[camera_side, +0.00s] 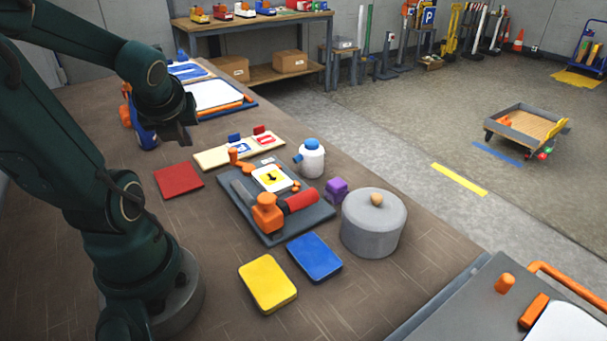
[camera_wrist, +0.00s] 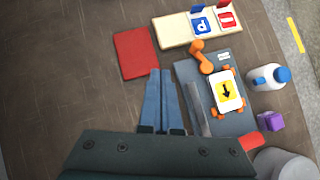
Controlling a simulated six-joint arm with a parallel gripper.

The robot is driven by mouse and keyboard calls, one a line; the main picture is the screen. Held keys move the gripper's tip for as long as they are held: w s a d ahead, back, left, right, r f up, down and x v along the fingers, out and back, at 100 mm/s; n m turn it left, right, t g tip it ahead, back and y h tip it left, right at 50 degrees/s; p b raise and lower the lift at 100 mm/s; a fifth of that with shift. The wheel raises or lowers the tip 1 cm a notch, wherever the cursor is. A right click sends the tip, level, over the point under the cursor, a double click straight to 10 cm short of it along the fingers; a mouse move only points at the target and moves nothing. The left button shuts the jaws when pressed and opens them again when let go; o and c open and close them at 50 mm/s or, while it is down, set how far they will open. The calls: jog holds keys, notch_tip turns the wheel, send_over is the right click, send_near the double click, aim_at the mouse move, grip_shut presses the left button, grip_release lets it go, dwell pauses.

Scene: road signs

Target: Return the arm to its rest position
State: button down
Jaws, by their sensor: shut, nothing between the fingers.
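My gripper (camera_side: 183,140) hangs above the far left part of the brown table (camera_side: 130,195) in the side view, clear of the work pieces. In the wrist view its two blue-grey fingers (camera_wrist: 161,100) lie close together, shut with nothing between them. Below and beside them in that view are a red plate (camera_wrist: 137,54) and a dark grey board (camera_wrist: 190,72). The board carries a white card with a yellow sign and black arrow (camera_wrist: 227,91).
A yellow plate (camera_side: 267,283), blue plate (camera_side: 314,257), white bottle (camera_side: 312,160), purple block (camera_side: 337,189) and grey lidded pot (camera_side: 373,225) stand around the board. A pale strip (camera_side: 212,158) holds small signs. Table left of the red plate is bare.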

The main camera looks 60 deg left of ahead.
jog(key=shift+r, duration=0.15)
jog(key=shift+d, duration=0.1)
jog(key=w+d+r+n+t+h, duration=0.2)
jog(key=w+d+t+h, duration=0.3)
jog(key=d, duration=0.6)
jog(key=s+d+n+g+h, duration=0.2)
jog(key=d+n, duration=0.8)
jog(key=n, duration=1)
jog(key=shift+s+d+r, duration=0.2)
jog(key=shift+s, duration=0.05)
